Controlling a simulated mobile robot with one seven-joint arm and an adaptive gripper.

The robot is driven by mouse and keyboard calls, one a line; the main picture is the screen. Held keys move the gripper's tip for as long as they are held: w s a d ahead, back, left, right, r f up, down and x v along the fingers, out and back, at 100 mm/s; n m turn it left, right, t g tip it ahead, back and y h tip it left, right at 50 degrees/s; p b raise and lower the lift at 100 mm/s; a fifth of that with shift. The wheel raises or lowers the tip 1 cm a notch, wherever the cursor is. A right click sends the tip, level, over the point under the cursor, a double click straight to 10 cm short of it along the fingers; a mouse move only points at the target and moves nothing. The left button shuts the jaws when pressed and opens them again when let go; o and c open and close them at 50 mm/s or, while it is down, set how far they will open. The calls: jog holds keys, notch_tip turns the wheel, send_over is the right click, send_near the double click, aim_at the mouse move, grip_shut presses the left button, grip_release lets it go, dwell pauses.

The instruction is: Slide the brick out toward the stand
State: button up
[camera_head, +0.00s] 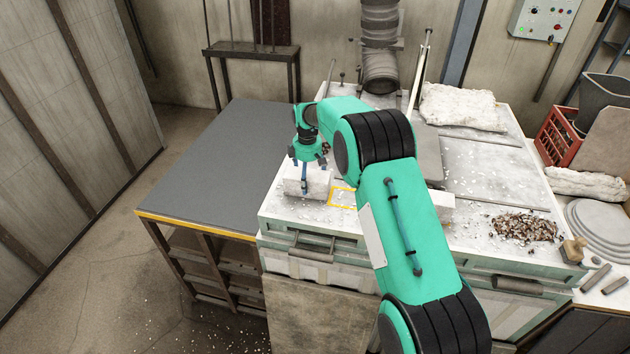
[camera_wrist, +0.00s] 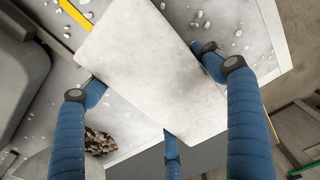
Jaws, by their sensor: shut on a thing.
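A pale white brick (camera_head: 318,184) rests at the left front corner of the white worktop, just left of a yellow outline (camera_head: 340,206). My gripper (camera_head: 304,186) reaches down over the brick from above. In the wrist view, the blue fingers of my gripper (camera_wrist: 150,80) are shut on the brick (camera_wrist: 140,50), with fingers on both sides and one at its lower end. Which piece the task calls the stand is not certain; a dark grey-topped table (camera_head: 215,160) with a yellow front edge stands directly left of the worktop.
The grey table top is bare. A small dark bench (camera_head: 252,50) stands against the back wall. White crumbs and a brown rubble heap (camera_head: 525,227) lie on the worktop. A pale slab (camera_head: 462,107) lies at the back, and a red crate (camera_head: 557,140) stands right.

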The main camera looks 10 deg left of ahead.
aim_at(300, 177)
jog(key=shift+a, duration=1.6)
jog(key=o, duration=1.9)
jog(key=shift+o, duration=0.2)
jog(key=shift+r, duration=5.95)
